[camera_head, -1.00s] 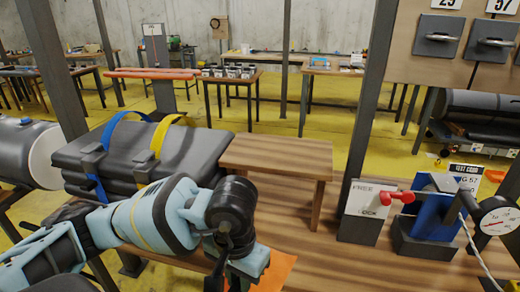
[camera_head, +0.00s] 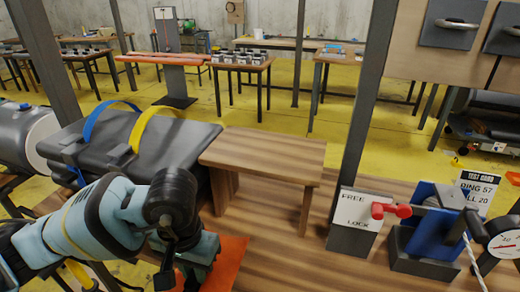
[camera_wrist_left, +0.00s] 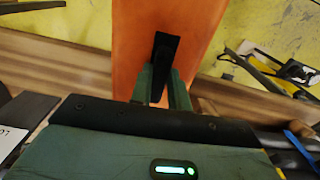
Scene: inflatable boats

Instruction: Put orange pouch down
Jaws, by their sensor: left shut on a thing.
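My left gripper (camera_head: 188,272) is at the bottom left of the head view, over the left part of the wooden workbench (camera_head: 320,250). It is shut on the orange pouch (camera_head: 232,262), which shows partly behind and to the right of the gripper. In the left wrist view the gripper (camera_wrist_left: 163,88) has its two fingers closed around a black tab on the pouch (camera_wrist_left: 205,25). The flat orange face extends beyond the fingers. I cannot tell whether the pouch touches the bench. My right gripper is not in view.
A small wooden riser (camera_head: 262,150) stands on the bench behind the pouch. A folded dark grey boat (camera_head: 175,145) with blue and yellow straps lies to the left. A FREE/LOCK box (camera_head: 352,238) with a red handle and a blue clamp (camera_head: 428,235) stand right. Bare bench lies between.

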